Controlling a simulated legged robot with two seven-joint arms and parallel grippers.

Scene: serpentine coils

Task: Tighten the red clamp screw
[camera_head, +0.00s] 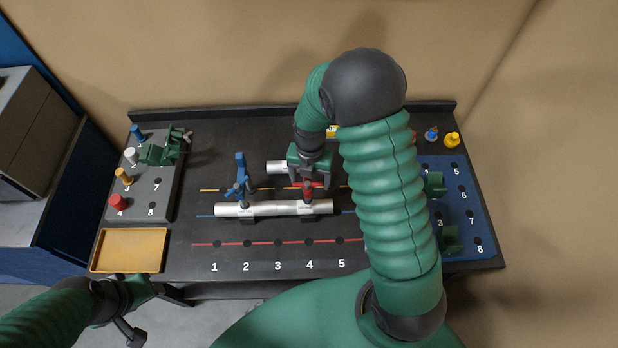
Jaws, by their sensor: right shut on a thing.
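The red clamp screw (309,189) stands over a silvery white tube (275,208), near the tube's right end. My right gripper (309,184) reaches down from above, shut on the red clamp screw and hiding its upper part. The clamp body under the screw is dark and sits around the tube; whether the screw is tight cannot be seen. A blue clamp (240,180) stands upright toward the tube's left end. My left gripper (146,288) is low at the left, by the table's front edge and away from the clamps; its fingers are too unclear to judge.
A grey pegboard (165,199) with colored knobs and a green clamp is at left, above an empty tan tray (128,248). A second short tube (276,167) lies behind. A blue numbered board (477,215) with green holders is at right. The numbered front row is clear.

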